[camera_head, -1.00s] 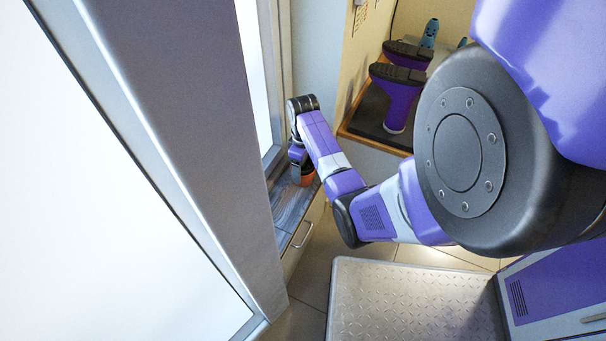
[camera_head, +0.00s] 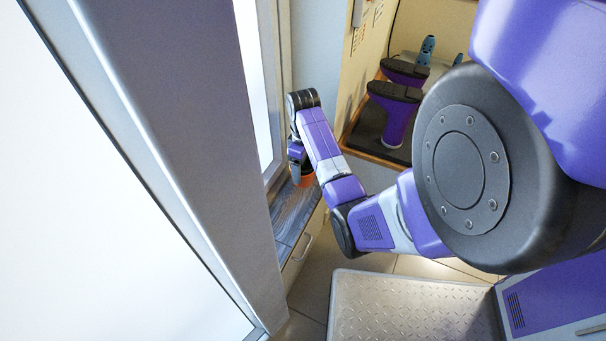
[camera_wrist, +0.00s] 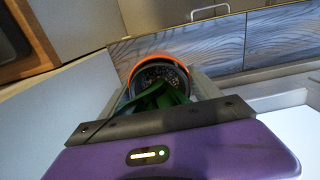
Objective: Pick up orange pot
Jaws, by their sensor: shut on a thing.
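The orange pot (camera_head: 308,181) shows as a small orange patch beside the end of my arm, above the grey wood-grain ledge by the window. In the wrist view the orange pot (camera_wrist: 136,66) has a round orange rim, dark soil and green leaves (camera_wrist: 160,96). My gripper (camera_head: 299,168) is at the pot and shut on it; its fingers (camera_wrist: 203,86) show at the pot's side in the wrist view. My arm hides much of the pot in the head view. I cannot tell exactly how far the pot is above the ledge.
The wood-grain ledge (camera_head: 290,213) tops a cabinet with a metal handle (camera_head: 302,248). A grey window frame (camera_head: 165,130) stands close on the left. Purple stools with dark tops (camera_head: 394,92) and a blue figure (camera_head: 427,48) are at the back. Tiled floor lies below.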

